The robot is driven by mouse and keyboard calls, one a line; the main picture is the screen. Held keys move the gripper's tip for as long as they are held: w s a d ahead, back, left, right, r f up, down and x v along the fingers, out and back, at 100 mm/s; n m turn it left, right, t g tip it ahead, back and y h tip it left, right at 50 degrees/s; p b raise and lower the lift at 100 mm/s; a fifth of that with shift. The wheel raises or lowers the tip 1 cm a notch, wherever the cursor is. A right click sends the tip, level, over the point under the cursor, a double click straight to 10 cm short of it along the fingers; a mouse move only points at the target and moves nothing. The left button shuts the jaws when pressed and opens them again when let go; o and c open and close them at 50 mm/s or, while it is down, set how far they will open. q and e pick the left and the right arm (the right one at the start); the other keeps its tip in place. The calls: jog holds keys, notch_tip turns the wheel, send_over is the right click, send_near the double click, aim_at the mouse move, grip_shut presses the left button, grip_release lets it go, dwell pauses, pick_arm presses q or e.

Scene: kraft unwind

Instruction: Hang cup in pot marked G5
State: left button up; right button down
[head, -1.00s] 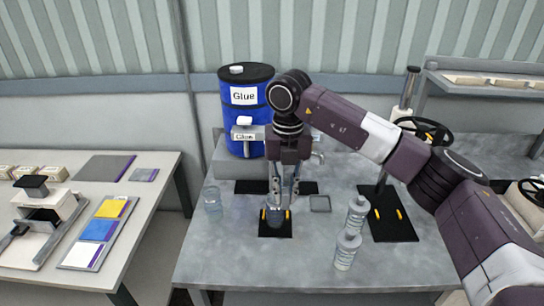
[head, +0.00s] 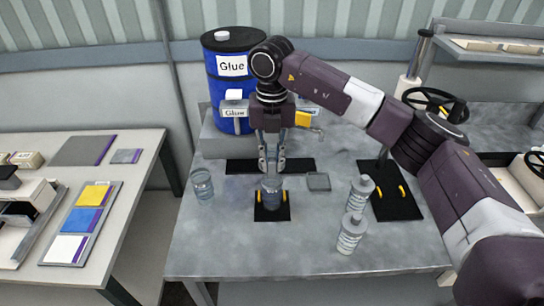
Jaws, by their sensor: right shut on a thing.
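My right gripper (head: 271,168) points straight down over the table and is shut on a clear cup (head: 271,187). The cup is upright between two yellow clips on a small black mat (head: 272,214) near the middle of the table. I cannot tell whether its bottom rests on the mat. Another clear cup (head: 202,186) stands to the left. No pot or G5 mark can be made out. My left gripper is not in view.
A blue glue drum (head: 228,90) stands behind on a grey block. Two clear ribbed bottles (head: 351,233) stand to the right, beside a larger black mat (head: 395,207) with yellow clips. A small grey square (head: 318,181) lies right of the gripper. The front left table area is clear.

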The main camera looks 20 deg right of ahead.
aim_at(272, 175)
jog(key=shift+s+f+b, duration=0.1)
jog(key=shift+f+b, duration=0.25)
jog(key=shift+f, duration=0.8)
jog(key=shift+f+b, duration=0.3)
jog(key=shift+b, duration=0.15)
jog(key=shift+f+b, duration=0.85)
jog(key=shift+f, duration=0.35)
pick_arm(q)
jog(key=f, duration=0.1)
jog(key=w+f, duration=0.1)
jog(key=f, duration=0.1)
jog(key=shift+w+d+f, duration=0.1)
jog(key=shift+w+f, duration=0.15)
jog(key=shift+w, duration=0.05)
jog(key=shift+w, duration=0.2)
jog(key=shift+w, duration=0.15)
pick_arm(e)
jog(key=c, duration=1.8)
grip_release()
notch_tip(272, 175, up, 12)
jog(key=shift+r, duration=0.1)
